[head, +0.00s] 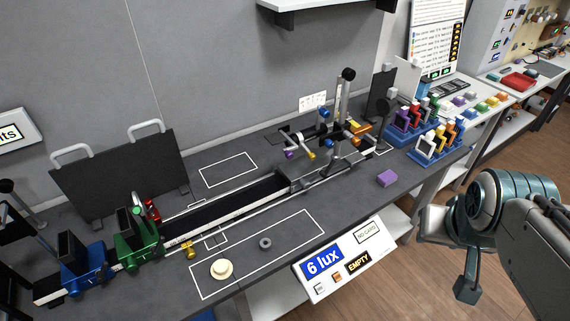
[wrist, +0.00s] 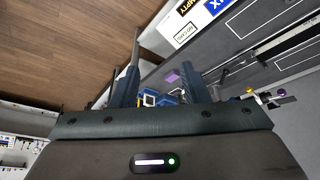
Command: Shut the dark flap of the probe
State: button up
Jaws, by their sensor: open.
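My gripper (head: 449,258) is at the right of the head view, in front of the bench and well clear of it. In the wrist view my gripper (wrist: 162,84) has its two fingers wide apart with nothing between them. A black rail (head: 225,210) runs along the grey bench.
A green carriage (head: 138,238) and a blue carriage (head: 82,272) sit at the rail's left end. Racks of coloured pieces (head: 437,148) stand at the right. A display panel (head: 345,260) juts from the front.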

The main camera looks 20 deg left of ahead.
jog(key=w+a+f+n+t+b, duration=0.1)
jog(key=w+f+n+t+b, duration=0.1)
jog(key=w+f+t+b, duration=0.45)
jog(key=n+y+b, duration=1)
jog(key=y+b, duration=0.4)
jog(key=b, duration=0.4)
send_near(291, 157)
jog(key=shift+t, duration=0.25)
jog(key=x, duration=0.8)
jog(key=shift+w+a+f, duration=0.1)
jog(key=shift+w+a, duration=0.05)
jog(key=shift+a, duration=0.15)
grip_shut()
